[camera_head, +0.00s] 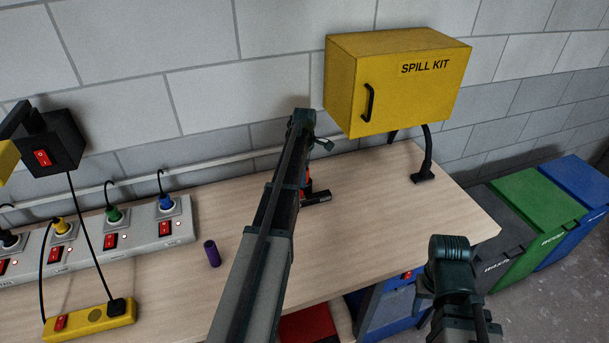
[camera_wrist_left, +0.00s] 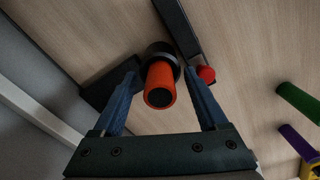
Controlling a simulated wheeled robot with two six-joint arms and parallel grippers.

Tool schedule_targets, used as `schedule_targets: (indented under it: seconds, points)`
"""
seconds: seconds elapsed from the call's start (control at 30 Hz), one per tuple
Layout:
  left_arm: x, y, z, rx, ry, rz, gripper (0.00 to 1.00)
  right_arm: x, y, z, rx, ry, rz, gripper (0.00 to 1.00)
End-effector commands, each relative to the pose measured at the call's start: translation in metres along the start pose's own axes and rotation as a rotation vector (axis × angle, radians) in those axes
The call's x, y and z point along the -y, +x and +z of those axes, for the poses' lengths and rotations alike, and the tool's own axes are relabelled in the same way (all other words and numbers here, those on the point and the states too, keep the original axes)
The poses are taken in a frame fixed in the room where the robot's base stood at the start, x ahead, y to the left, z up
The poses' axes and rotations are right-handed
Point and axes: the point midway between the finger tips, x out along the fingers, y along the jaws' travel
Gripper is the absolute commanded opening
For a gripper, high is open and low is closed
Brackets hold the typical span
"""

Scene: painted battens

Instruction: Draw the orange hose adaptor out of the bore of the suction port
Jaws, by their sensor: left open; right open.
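The orange hose adaptor (camera_wrist_left: 161,86) stands in the black round suction port (camera_wrist_left: 157,48) in the left wrist view, its open end towards the camera. My left gripper (camera_wrist_left: 162,74) is open, one blue finger on each side of the adaptor; whether they touch it I cannot tell. In the head view my left arm covers most of the port, and only a sliver of the orange adaptor (camera_head: 307,186) shows beside it. My right gripper (camera_head: 450,305) is open and empty at the bottom right, off the table's front edge; its fingertips are hard to make out.
A black bar (camera_wrist_left: 178,25) with a red knob (camera_wrist_left: 206,74) lies close beside the port. A purple cylinder (camera_head: 211,253) and a switched socket strip (camera_head: 150,232) stand left on the table (camera_head: 170,290). A yellow spill kit cabinet (camera_head: 400,90) hangs behind. Bins (camera_head: 535,210) stand right.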

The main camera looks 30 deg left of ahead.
Motion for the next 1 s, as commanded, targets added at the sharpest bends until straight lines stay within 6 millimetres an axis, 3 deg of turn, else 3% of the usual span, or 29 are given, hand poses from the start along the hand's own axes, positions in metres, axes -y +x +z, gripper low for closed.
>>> schedule_targets:
  seconds: [0.07, 0.47, 0.57, 0.6, 0.8, 1.0]
  points:
    - [0.0000, -0.0004, 0.0000, 0.000, 0.000, 0.000, 0.74, -0.0001, -0.0003, 0.0000, 0.000, 0.000, 0.000, 0.50]
    - [0.0000, -0.0003, 0.0000, 0.000, 0.000, 0.000, 0.02, 0.0000, -0.0003, 0.0000, 0.000, 0.000, 0.000, 0.50]
    - [0.0000, -0.0003, 0.0000, 0.000, 0.000, 0.000, 0.00, 0.0000, -0.0003, 0.0000, 0.000, 0.000, 0.000, 0.50]
    - [0.0000, -0.0003, 0.0000, 0.000, 0.000, 0.000, 0.33, 0.0000, -0.0003, 0.0000, 0.000, 0.000, 0.000, 0.50]
    - [0.0000, -0.0003, 0.0000, 0.000, 0.000, 0.000, 0.00, 0.0000, -0.0003, 0.0000, 0.000, 0.000, 0.000, 0.50]
    - [0.0000, -0.0011, 0.0000, 0.000, 0.000, 0.000, 0.00, -0.0001, -0.0011, 0.0001, 0.000, 0.000, 0.000, 0.50]
